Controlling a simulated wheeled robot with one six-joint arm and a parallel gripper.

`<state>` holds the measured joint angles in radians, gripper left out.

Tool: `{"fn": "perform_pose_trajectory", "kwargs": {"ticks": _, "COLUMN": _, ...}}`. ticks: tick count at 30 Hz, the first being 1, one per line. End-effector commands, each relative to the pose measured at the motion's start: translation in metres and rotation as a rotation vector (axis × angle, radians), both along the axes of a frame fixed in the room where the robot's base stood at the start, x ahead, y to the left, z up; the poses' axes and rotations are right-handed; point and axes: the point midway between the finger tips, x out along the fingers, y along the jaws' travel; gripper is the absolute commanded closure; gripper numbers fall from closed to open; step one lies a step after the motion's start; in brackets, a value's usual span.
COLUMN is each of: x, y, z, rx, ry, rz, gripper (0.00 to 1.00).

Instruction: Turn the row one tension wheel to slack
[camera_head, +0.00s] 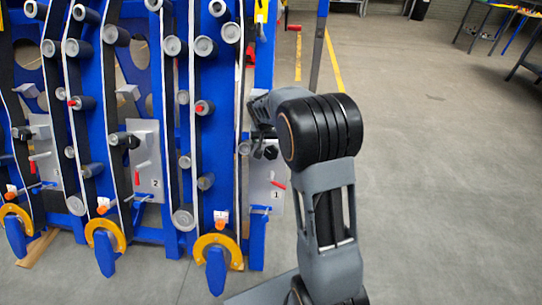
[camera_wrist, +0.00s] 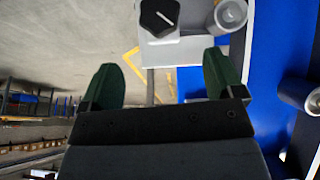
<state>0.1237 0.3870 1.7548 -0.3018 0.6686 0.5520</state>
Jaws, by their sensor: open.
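The row one panel is a grey plate (camera_head: 264,200) marked 1, on the right side of the blue chassis. Its dark tension wheel (camera_head: 270,153) shows just below my gripper and is partly hidden by my arm. In the wrist view the wheel (camera_wrist: 158,16) is a black faceted knob with a white line, at the top edge, cut off by the frame. My gripper (camera_wrist: 163,78) is open and empty, its two green fingers spread wide. The wheel lies ahead of the fingertips, roughly between their lines, with a visible gap.
A red lever (camera_head: 278,185) sits lower on the row one plate. Grey rollers (camera_wrist: 229,14) stand to the right of the wheel. Similar plates for row two (camera_head: 147,190) and row three (camera_head: 42,150) are further left. Open floor (camera_head: 440,180) lies to the right.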

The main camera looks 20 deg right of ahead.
Motion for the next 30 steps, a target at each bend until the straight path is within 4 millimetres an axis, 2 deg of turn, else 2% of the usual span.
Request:
{"fn": "perform_pose_trajectory", "kwargs": {"ticks": 15, "x": 0.028, "y": -0.021, "z": -0.088, "rx": 0.000, "ry": 0.003, "rz": 0.000, "gripper": 0.13}}
{"fn": "perform_pose_trajectory", "kwargs": {"ticks": 22, "x": 0.036, "y": -0.027, "z": -0.110, "rx": 0.002, "ry": 0.001, "rz": 0.000, "gripper": 0.13}}
{"fn": "perform_pose_trajectory", "kwargs": {"ticks": 30, "x": 0.039, "y": -0.028, "z": -0.116, "rx": 0.001, "ry": 0.000, "rz": 0.000, "gripper": 0.13}}
